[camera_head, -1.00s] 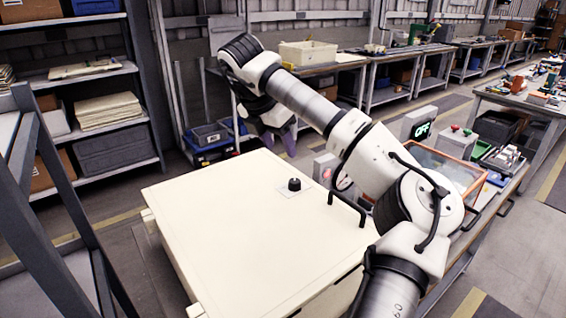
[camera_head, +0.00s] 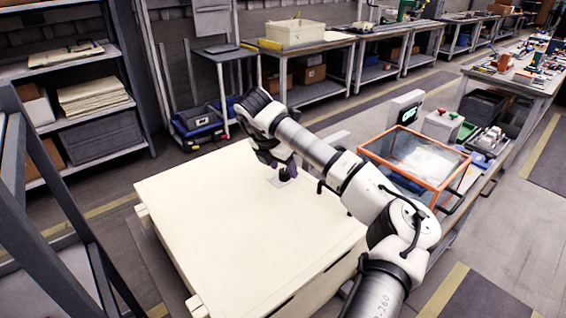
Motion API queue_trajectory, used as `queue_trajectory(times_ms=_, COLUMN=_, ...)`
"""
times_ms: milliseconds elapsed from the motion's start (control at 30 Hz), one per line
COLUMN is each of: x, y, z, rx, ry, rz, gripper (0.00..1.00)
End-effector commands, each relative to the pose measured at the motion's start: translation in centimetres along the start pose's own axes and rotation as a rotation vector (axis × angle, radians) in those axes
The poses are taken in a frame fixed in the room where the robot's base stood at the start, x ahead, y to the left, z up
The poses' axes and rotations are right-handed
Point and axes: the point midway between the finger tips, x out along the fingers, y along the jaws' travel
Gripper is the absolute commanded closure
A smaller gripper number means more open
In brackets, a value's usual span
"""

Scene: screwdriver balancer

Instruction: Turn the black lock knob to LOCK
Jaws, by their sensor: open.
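The black lock knob (camera_head: 285,175) stands on a small pale plate on the top of the cream cabinet (camera_head: 230,240), near its back right part. The plate's markings are too small to read. The black handle on the cabinet is largely hidden by my arm.
A grey metal frame (camera_head: 50,215) stands at the left. The cabinet's front left top is clear.

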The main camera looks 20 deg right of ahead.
Motion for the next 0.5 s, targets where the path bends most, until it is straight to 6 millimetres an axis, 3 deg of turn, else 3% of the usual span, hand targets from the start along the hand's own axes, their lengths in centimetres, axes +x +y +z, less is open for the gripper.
queue_trajectory(times_ms=400, x=1.06, y=0.01, z=-0.02, rx=0.000, ry=-0.001, rz=0.000, gripper=0.48)
queue_trajectory(times_ms=500, x=1.04, y=0.01, z=-0.02, rx=0.000, ry=0.000, rz=0.000, gripper=0.60)
